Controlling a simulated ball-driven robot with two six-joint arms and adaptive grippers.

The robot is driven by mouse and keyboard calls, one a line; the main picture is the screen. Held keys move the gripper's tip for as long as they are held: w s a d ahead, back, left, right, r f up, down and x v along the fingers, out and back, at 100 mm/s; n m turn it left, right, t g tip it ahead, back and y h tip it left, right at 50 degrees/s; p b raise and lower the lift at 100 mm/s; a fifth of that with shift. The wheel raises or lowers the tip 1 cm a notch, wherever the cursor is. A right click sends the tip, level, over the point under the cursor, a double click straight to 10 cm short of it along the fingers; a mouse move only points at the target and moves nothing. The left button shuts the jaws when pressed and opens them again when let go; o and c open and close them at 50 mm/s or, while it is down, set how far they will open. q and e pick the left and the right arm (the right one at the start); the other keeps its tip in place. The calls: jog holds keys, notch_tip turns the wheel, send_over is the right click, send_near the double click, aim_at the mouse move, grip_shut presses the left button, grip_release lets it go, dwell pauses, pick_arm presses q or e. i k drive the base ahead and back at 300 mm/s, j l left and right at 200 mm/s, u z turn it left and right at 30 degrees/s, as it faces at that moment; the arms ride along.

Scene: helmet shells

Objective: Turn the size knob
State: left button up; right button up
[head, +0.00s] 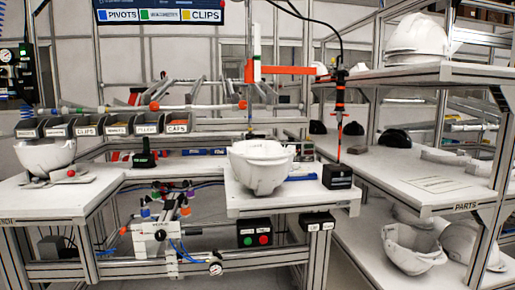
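No size knob can be made out for certain. A white helmet shell (262,168) sits upside down on the middle bench (290,196). A second upturned white shell (44,154) rests on a stand at the left bench, and a small red ball (71,173) shows beside its base; I cannot tell what the ball belongs to. Neither of my grippers shows in the head view.
Labelled bins (88,130) line the back of the left bench. A black block (337,176) stands at the middle bench's right, under a hanging tool (340,100). Right shelves hold a white helmet (417,38) and more shells (412,250). The bench front is mostly clear.

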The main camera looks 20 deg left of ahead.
aim_at(160, 235)
jog(key=u, duration=1.3)
